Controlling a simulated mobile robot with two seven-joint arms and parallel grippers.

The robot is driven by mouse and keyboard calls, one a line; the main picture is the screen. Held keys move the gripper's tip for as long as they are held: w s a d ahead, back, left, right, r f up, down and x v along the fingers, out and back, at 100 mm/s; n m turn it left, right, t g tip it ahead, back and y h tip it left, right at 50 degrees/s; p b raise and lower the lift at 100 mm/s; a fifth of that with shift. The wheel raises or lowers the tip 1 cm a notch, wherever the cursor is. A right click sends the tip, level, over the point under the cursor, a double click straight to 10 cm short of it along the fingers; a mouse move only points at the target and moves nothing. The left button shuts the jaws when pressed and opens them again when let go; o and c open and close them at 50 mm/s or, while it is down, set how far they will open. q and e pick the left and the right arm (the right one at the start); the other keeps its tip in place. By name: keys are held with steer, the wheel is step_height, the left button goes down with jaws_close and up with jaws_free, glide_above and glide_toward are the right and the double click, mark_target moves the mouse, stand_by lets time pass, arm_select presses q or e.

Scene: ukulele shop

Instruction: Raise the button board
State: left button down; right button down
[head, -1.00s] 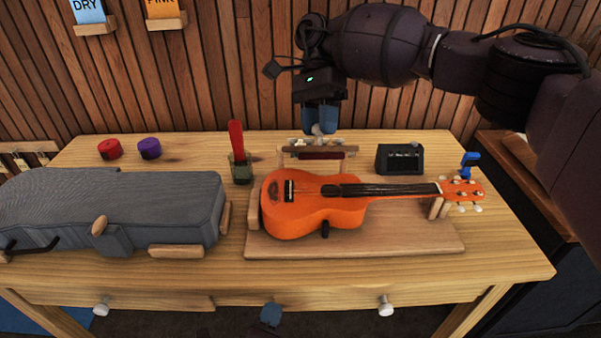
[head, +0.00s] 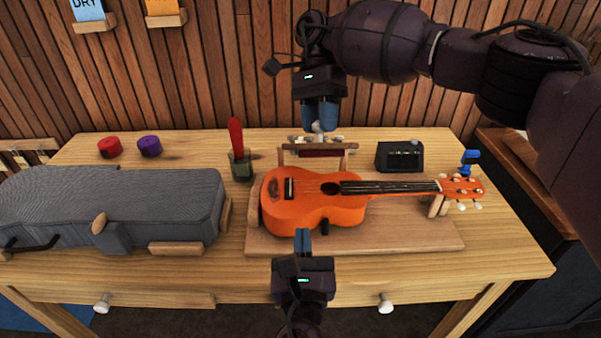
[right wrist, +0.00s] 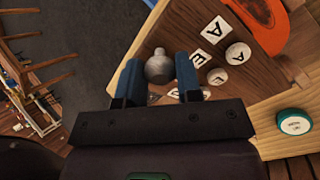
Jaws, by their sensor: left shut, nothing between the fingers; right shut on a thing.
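The brown button board (right wrist: 187,33) shows in the right wrist view, with square and round white lettered buttons on its face. In the head view it is behind the ukulele (head: 310,210), seen nearly edge-on and partly hidden by a wooden bar. My right gripper (head: 319,124) is shut on a grey round knob (right wrist: 158,68) at the board. My left gripper (head: 302,234) is shut and empty, in front of the ukulele body near the front of its wooden stand (head: 400,240).
A grey case (head: 110,205) fills the table's left side. A green pot with a red-handled tool (head: 240,160) stands left of the board, a dark box (head: 400,156) to its right. Red (head: 109,147) and purple (head: 149,146) discs lie at the back left. The front table strip is clear.

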arm_select(q)
glide_toward(299, 153)
steer(key=w+f, duration=0.4)
steer(key=shift+w+d+r, duration=0.1)
steer(key=shift+w+r, duration=1)
steer(key=shift+r, duration=0.05)
steer(key=shift+w+r, duration=0.45)
steer(key=shift+r, duration=0.1)
steer(key=shift+w+r, duration=0.2)
steer(key=shift+r, duration=0.25)
steer(key=shift+w+r, duration=0.25)
steer(key=shift+r, duration=0.25)
arm_select(e)
steer(key=shift+s+a, duration=0.1)
arm_select(q)
steer(key=shift+w+r, duration=0.1)
steer(key=shift+r, duration=0.05)
arm_select(e)
steer(key=shift+f, duration=0.15)
steer(key=c, duration=0.8)
jaws_free()
